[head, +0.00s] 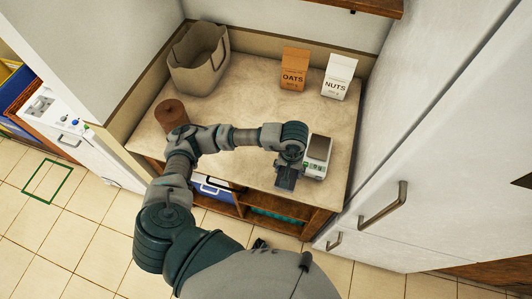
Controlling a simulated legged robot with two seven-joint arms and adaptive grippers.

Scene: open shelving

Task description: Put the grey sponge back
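I cannot make out a grey sponge anywhere in the head view. My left gripper (286,179) is over the front right part of the stone-coloured counter (250,100), pointing down just left of a small scale (317,155). The gripper is small and dark, seen from above and behind. I cannot tell whether its fingers are open or shut, or whether anything is between them. My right gripper is not in view.
A fabric basket (199,62), a brown roll (171,114), an oats carton (294,70) and a nuts carton (338,77) stand on the counter. Open shelves (225,206) lie below its front edge. A tall white cabinet (440,130) borders the right.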

